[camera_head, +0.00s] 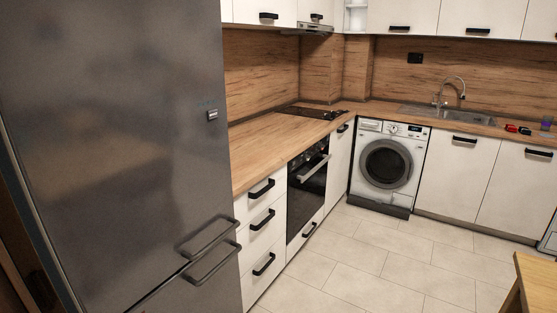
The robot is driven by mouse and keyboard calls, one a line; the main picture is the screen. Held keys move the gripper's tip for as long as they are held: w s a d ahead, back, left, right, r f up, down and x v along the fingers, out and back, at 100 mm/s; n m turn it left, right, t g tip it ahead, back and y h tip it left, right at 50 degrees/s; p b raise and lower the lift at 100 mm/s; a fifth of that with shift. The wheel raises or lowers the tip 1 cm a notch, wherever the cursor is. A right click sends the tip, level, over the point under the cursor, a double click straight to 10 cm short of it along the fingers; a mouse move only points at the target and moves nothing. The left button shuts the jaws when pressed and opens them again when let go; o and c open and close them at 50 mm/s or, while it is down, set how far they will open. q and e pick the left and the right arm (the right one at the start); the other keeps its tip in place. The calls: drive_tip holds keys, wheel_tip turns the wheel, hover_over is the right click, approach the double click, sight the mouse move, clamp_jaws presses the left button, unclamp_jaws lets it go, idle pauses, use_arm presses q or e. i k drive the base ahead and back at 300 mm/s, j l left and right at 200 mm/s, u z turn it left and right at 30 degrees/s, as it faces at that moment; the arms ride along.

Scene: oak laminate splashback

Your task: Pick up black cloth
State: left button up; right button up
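No black cloth can be made out in the head view. Neither of my grippers shows in it. A few small red and dark items (517,129) lie on the counter right of the sink, too small to identify.
A tall grey fridge (110,130) fills the left side. An L-shaped wooden counter (265,139) runs past the hob (308,113) and oven (307,190) to the washing machine (387,165) and sink (447,115). A wooden table corner (537,275) is at lower right. The tiled floor (370,265) between is clear.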

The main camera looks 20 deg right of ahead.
sight(525, 131)
drive_tip(key=i+l+z, duration=0.25)
drive_tip(key=z, duration=0.15)
drive_tip(key=i+l+z, duration=0.1)
drive_tip(key=i+z, duration=0.7)
drive_tip(key=i+j+z, duration=0.1)
drive_tip(key=i+z, duration=0.3)
drive_tip(key=i+l, duration=0.1)
drive_tip(key=i, duration=1.6)
drive_tip(key=i+z, duration=0.35)
drive_tip(key=i, duration=0.25)
drive_tip(key=i+z, duration=0.4)
drive_tip(key=i, duration=0.2)
drive_tip(key=i+j+z, duration=0.35)
drive_tip(key=i, duration=0.2)
drive_tip(key=i+l+z, duration=0.25)
drive_tip(key=i+z, duration=0.5)
drive_tip(key=i, duration=0.2)
drive_tip(key=i+z, duration=0.4)
drive_tip(key=i+j+z, duration=0.2)
drive_tip(key=i+z, duration=0.2)
drive_tip(key=i, duration=0.15)
drive_tip(key=i+u, duration=0.25)
drive_tip(key=i, duration=0.35)
drive_tip(key=i+l+u, duration=0.1)
drive_tip(key=i+u, duration=0.15)
drive_tip(key=i, duration=0.35)
drive_tip(key=i+l+u, duration=0.2)
drive_tip(key=i, duration=0.4)
drive_tip(key=i+u, duration=0.2)
drive_tip(key=u, duration=1.65)
